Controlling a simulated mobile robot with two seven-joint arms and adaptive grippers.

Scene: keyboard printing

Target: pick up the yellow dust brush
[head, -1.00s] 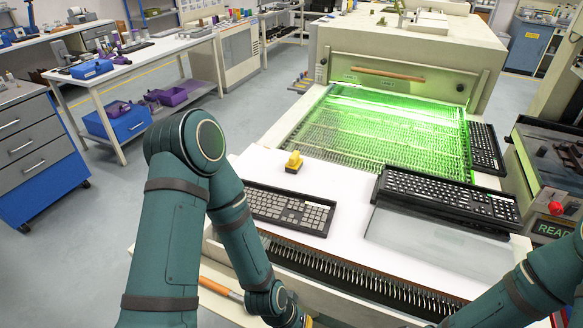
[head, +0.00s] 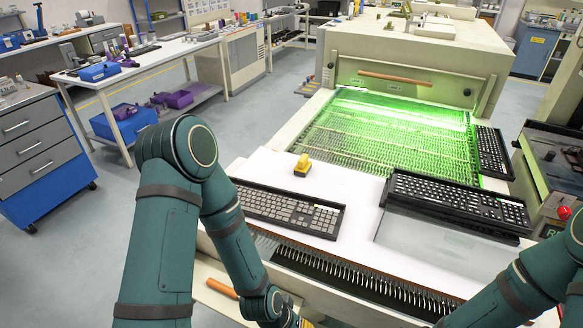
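The yellow dust brush (head: 302,166) is a small yellow block-like thing. It sits on the white flat surface (head: 345,190) of the machine, just behind the grey-key keyboard. Nothing is touching it from above. My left arm comes in from the left and bends down in front of the machine, to the left of the brush. Its wrist end reaches the bottom edge of the head view, and the gripper fingers do not show. My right arm enters at the lower right corner, and its gripper is out of view.
A grey-key keyboard (head: 285,207) lies in front of the brush. A black keyboard (head: 460,200) lies to the right, with another (head: 493,152) behind it. The green-lit conveyor (head: 385,135) leads into the machine housing (head: 425,55). An orange handle (head: 222,288) is at lower left.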

